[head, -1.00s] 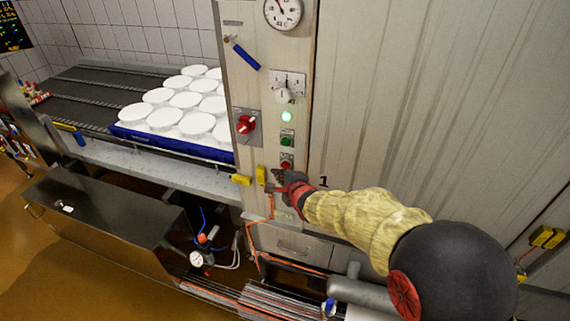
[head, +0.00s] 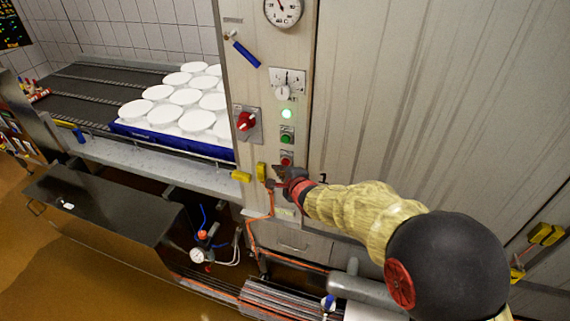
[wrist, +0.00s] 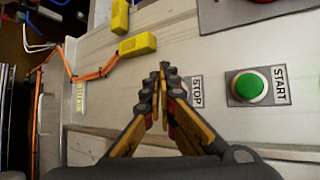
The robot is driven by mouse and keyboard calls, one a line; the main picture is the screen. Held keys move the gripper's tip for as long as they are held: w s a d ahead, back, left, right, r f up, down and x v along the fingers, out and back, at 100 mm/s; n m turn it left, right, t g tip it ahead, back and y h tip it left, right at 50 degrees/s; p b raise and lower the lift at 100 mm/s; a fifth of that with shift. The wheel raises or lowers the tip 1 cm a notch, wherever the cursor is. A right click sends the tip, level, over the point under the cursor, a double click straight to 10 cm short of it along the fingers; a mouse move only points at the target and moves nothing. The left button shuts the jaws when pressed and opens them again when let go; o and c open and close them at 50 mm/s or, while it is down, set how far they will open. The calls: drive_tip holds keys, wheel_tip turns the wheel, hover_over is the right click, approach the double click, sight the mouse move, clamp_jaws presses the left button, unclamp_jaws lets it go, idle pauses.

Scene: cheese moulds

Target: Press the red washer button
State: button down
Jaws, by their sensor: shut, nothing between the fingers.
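The red button (head: 286,161) sits low on the pale control panel, under the green button (head: 287,139). My gripper (head: 277,171) is shut and empty, its tips just below and left of the red button. In the wrist view my shut fingers (wrist: 163,72) lie beside the STOP label (wrist: 196,92) and cover most or all of the button there. The green button with its START label (wrist: 247,87) shows clear to the right. I cannot tell whether the fingertips touch the panel or the button.
Yellow connectors (head: 241,176) with orange cable (head: 252,235) sit left of my gripper. White moulds (head: 164,115) stand in a blue tray (head: 175,146) on the conveyor.

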drive_tip(key=shift+w, duration=0.1)
idle(0.6)
drive_tip(key=shift+w+d+p, duration=0.15)
drive_tip(key=shift+w+p, duration=0.15)
drive_tip(key=shift+p, duration=0.1)
drive_tip(key=shift+w+d+p, duration=0.15)
drive_tip(key=shift+w+p, duration=0.2)
drive_tip(key=shift+w, duration=0.1)
idle(0.7)
drive_tip(key=shift+s, duration=0.1)
drive_tip(key=shift+s+a, duration=0.3)
drive_tip(key=shift+s, duration=0.45)
drive_tip(key=s, duration=0.1)
drive_tip(key=s+a+b, duration=0.1)
drive_tip(key=s, duration=0.2)
drive_tip(key=shift+s+a, duration=0.35)
idle(0.9)
